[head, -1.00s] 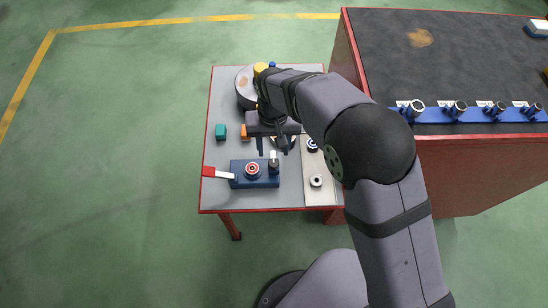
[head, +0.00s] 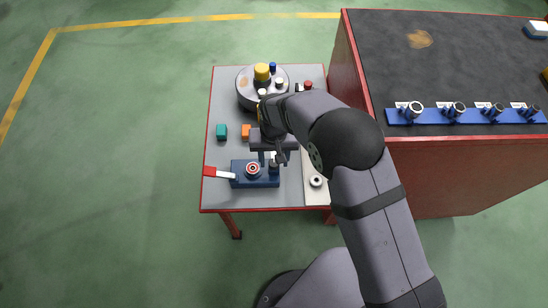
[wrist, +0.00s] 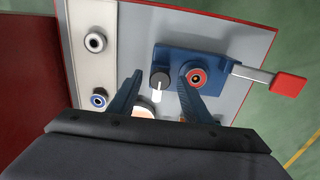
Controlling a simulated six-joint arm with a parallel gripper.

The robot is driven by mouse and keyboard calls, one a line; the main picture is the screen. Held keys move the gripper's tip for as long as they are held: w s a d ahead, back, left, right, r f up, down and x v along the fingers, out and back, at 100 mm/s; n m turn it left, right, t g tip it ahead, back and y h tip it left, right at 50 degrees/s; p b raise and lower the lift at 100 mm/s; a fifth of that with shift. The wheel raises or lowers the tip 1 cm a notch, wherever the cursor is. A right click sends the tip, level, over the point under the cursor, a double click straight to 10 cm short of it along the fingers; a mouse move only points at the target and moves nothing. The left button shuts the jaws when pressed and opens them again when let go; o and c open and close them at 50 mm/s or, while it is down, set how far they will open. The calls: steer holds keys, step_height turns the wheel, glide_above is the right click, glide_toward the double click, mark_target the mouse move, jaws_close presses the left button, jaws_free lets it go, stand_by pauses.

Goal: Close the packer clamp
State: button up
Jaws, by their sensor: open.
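The packer clamp, which I take to be the blue block (head: 240,181) with a lever, lies at the front of the grey table. Its lever has a red end (head: 208,171) and sticks out to the left. A red-and-white ring (head: 252,169) and a dark post sit on top. In the wrist view the clamp (wrist: 215,60) is ahead, with the red lever end (wrist: 289,84) at the right and the dark post (wrist: 159,79) with a white pin between my fingers. My gripper (head: 273,161) is open and empty over the clamp's right part; contact cannot be told.
A round grey turntable (head: 247,93) with yellow, blue and white pegs stands behind. A teal block (head: 221,132) and an orange block (head: 246,132) lie left of my gripper. A pale strip (wrist: 94,18) with rings runs beside the clamp. A red cabinet (head: 450,165) stands right.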

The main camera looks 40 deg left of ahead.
steer(key=c, duration=1.1)
steer(key=shift+n, duration=0.4)
steer(key=n, duration=1.7)
steer(key=shift+o, duration=0.2)
